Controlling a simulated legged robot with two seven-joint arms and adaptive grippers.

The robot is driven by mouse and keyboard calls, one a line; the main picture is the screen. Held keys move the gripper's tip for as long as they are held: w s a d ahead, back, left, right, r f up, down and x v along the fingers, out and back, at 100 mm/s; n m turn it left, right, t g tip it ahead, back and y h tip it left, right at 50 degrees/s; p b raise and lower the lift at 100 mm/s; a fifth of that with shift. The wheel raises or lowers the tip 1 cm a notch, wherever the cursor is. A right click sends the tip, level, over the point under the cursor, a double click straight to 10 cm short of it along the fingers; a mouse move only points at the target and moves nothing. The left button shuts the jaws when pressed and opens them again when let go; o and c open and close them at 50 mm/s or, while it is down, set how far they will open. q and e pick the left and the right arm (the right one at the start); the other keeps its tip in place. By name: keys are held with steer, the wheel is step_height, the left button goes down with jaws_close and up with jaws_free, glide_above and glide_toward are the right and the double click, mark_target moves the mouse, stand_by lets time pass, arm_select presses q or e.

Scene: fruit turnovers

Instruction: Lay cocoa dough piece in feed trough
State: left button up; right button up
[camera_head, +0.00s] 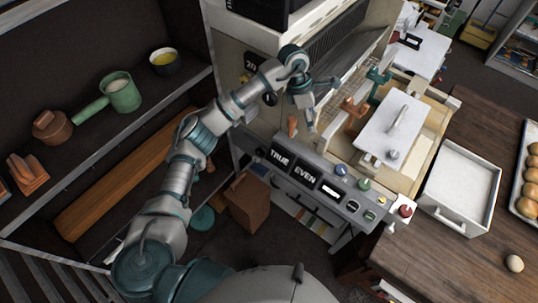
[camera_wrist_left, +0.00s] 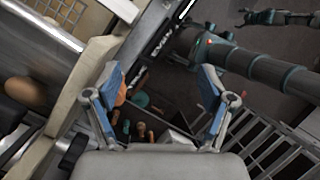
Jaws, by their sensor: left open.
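My left gripper (camera_head: 312,98) is over the near side of the cream machine, by its roller and label panel. In the left wrist view its two blue-padded fingers (camera_wrist_left: 162,92) are wide apart with nothing held between them. A brown rounded piece (camera_wrist_left: 25,92), which may be the cocoa dough, lies on a metal surface beside a roller at the left of that view, outside the fingers. A brown shape (camera_head: 352,106) also shows in the machine in the head view; I cannot tell whether it is the same piece. The feed trough cannot be made out clearly.
A label panel (camera_head: 300,172) with knobs fronts the machine. A white tray (camera_head: 461,218) stands on the wooden table (camera_head: 420,262) at right, near a tray of buns (camera_head: 533,170). A shelf with a green pot (camera_head: 121,92) is at left. An orange item (camera_wrist_left: 121,96) is behind one finger.

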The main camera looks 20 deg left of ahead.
arm_select(q)
steer(key=s+a+f+m+g+y, duration=0.1)
steer(key=s+a+f+m, duration=0.1)
steer(key=f+m, duration=0.2)
steer(key=s+a+f+m+g+y+b, duration=0.1)
steer(key=s+a+f+m, duration=0.2)
steer(key=m, duration=0.6)
steer(key=s+a+f+m+g+y+b, duration=0.1)
steer(key=s+a+f+m+g, duration=0.1)
steer(key=f+m, duration=0.4)
steer(key=shift+s+a+m+y, duration=0.4)
steer(key=shift+s+a+m, duration=0.15)
steer(key=shift+s, duration=0.2)
arm_select(e)
steer(key=shift+s+d+f, duration=0.1)
steer(key=shift+d+f, duration=0.25)
steer(key=shift+f, duration=0.4)
steer(key=shift+d+f, duration=0.3)
steer(key=shift+f, duration=0.4)
